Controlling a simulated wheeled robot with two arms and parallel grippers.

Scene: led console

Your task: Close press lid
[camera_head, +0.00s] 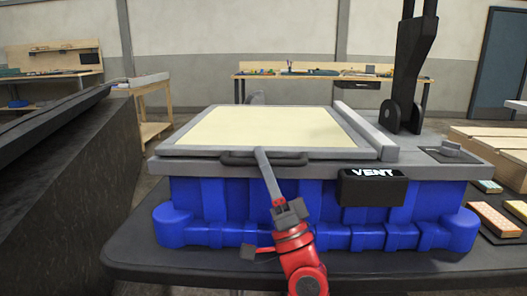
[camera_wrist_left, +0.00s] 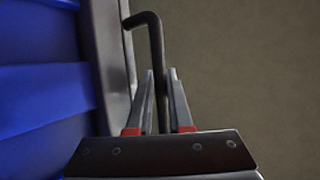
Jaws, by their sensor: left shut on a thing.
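The press lid (camera_head: 265,128) is a grey frame around a cream panel. It lies flat or nearly flat on top of the press, a grey-topped unit with a blue base (camera_head: 240,200). A black bar handle (camera_head: 235,159) runs along the lid's front edge; it also shows in the left wrist view (camera_wrist_left: 153,25). My left gripper (camera_head: 260,152) reaches up from the front to this handle. In the left wrist view its fingers (camera_wrist_left: 161,75) are shut on the handle, one on each side. I cannot tell whether a small gap remains under the lid. My right gripper is not in view.
A black upright arm (camera_head: 410,75) stands at the back right of the press. A black VENT box (camera_head: 371,188) juts from the front right. A dark slanted surface (camera_head: 70,160) stands at the left. Small coloured blocks (camera_head: 495,221) lie at the right.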

